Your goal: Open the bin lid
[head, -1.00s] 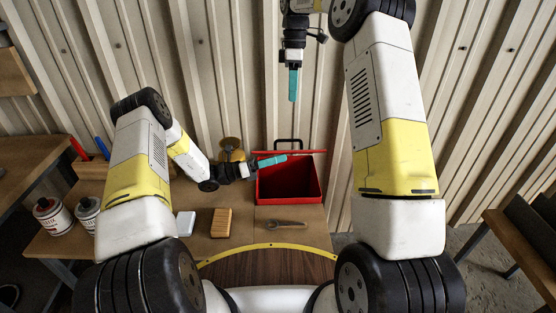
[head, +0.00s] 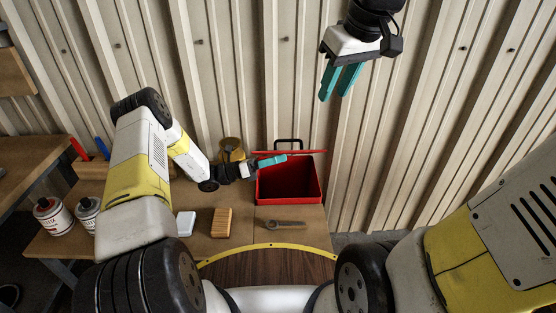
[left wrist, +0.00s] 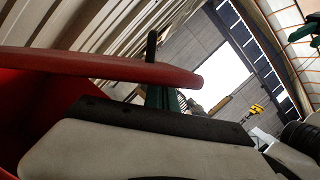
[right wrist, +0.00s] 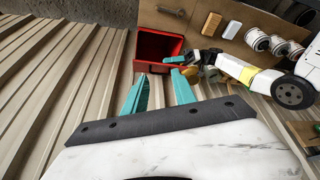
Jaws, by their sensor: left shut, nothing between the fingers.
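The red bin (head: 290,203) stands on the workbench with its dark interior in view. Its red lid (head: 312,152) is raised at the back edge, seen nearly edge-on, with a black handle (head: 288,142) above it. My left gripper (head: 273,161) is shut and empty at the lid's left part, over the bin's back left corner. In the left wrist view the lid's red edge (left wrist: 110,66) crosses in front of a teal finger; contact cannot be told. My right gripper (head: 341,82) is open and empty, high in front of the wall; the right wrist view shows its fingers apart (right wrist: 160,92).
A wrench (head: 286,224), a wooden block (head: 221,222) and a white block (head: 186,223) lie on the bench in front and left of the bin. Two cans (head: 52,217) stand further left. A brass-coloured round object (head: 232,147) is behind my left wrist. The corrugated wall is close behind.

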